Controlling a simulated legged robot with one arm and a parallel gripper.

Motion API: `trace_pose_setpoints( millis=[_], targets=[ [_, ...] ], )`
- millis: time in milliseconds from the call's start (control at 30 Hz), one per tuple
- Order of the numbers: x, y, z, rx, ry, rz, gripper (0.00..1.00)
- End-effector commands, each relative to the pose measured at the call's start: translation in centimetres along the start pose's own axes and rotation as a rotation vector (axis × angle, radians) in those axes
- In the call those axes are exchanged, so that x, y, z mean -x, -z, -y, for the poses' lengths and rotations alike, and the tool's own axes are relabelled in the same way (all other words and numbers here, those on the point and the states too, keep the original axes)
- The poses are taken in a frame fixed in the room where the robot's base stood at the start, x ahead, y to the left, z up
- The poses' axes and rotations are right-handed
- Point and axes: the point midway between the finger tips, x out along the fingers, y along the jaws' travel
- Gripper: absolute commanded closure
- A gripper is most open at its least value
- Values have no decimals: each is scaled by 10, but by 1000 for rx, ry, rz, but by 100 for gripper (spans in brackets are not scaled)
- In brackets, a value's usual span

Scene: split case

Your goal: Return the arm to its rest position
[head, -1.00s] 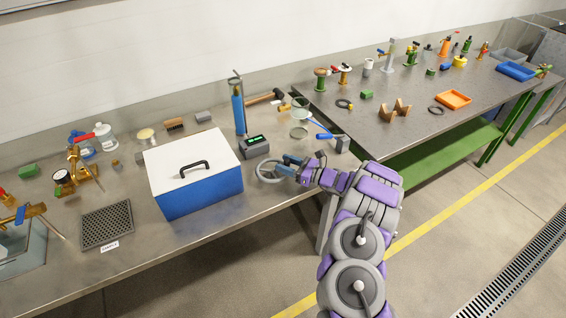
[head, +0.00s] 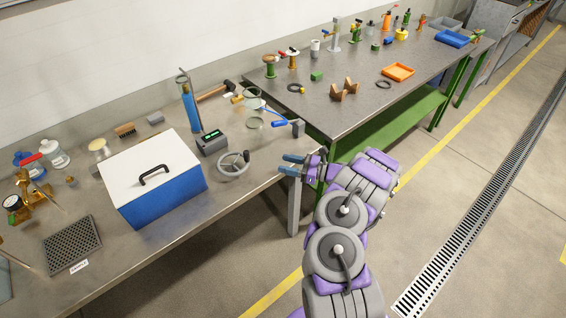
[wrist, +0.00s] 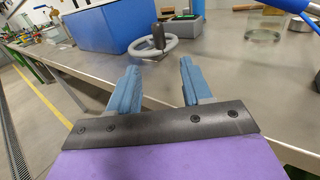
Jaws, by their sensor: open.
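My gripper (head: 290,164) is at the front edge of the near table in the head view, with my purple and grey arm folded back below it. In the wrist view my gripper (wrist: 157,82) shows two blue fingers spread apart with nothing between them. A grey handwheel (head: 234,163) lies on the near table, to the left of my gripper and apart from it. The handwheel also shows in the wrist view (wrist: 170,50), beyond the fingertips.
A blue case (head: 160,203) with a white lid stands left of the handwheel. A small grey device (head: 212,142) sits behind the handwheel. A blue-handled tool (head: 280,123) lies near the table's right end. The second table (head: 340,118) stands beyond. The floor to the right is clear.

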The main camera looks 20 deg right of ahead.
Motion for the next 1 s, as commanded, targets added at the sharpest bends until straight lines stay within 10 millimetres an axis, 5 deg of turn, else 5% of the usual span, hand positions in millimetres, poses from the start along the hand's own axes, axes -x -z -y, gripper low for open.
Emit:
trace_pose_setpoints(
  millis=[533, 667, 1000],
  targets=[
    [-10, -11, -6, 15, -27, 5, 51],
    [-39, -44, -27, 60, -114, 18, 51],
    [-110, -152, -137, 281, -467, 13, 51]
  ],
)
